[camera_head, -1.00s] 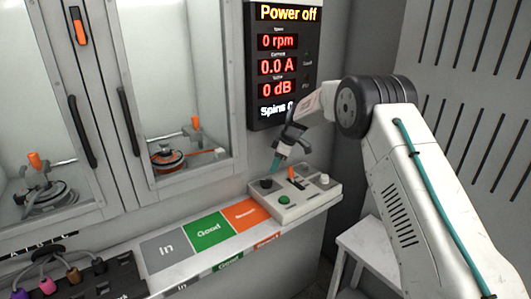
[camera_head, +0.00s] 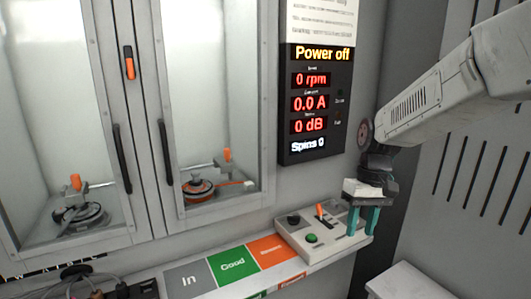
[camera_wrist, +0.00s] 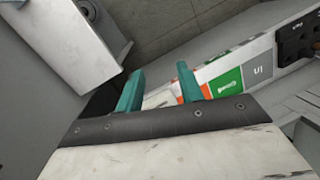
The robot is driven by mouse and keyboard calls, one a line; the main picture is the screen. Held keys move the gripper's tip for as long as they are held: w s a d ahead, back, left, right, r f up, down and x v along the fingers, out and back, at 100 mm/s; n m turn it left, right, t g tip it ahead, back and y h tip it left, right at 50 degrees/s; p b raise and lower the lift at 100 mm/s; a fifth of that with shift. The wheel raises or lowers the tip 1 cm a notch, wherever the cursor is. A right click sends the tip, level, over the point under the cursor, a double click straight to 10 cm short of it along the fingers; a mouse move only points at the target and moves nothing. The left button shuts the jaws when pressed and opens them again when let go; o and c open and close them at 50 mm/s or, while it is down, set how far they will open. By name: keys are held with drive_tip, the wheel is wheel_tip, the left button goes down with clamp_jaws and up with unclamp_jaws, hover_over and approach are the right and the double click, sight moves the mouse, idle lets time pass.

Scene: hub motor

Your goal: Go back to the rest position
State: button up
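My gripper (camera_head: 361,232) hangs at the right end of the control box (camera_head: 312,240), with its teal fingers pointing down. The fingers are apart with nothing between them. They also show apart and empty in the wrist view (camera_wrist: 158,82). My arm reaches in from the upper right in the head view. The control box has a black knob, an orange-tipped lever (camera_head: 319,211), a green button (camera_head: 311,238) and a pale knob partly behind the fingers. Whether the fingers touch the box, I cannot tell.
The display (camera_head: 316,103) reads Power off, 0 rpm and 0.0 A. Two glass-doored chambers (camera_head: 214,90) stand at the left. The shelf has grey In, green Good (camera_head: 232,263) and orange sections. A pale stool (camera_head: 408,282) stands at the lower right.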

drive_tip(key=s+d+r+m+t, duration=0.1)
drive_tip(key=s+d+r, duration=0.1)
drive_tip(key=s, duration=1.1)
drive_tip(key=s+d+r+m+t+h, duration=0.1)
drive_tip(key=s+r, duration=0.3)
drive_tip(key=s, duration=0.9)
drive_tip(key=shift+s+d+m+t, duration=0.15)
drive_tip(key=shift+d+m+t, duration=0.25)
drive_tip(key=shift+d+t, duration=0.25)
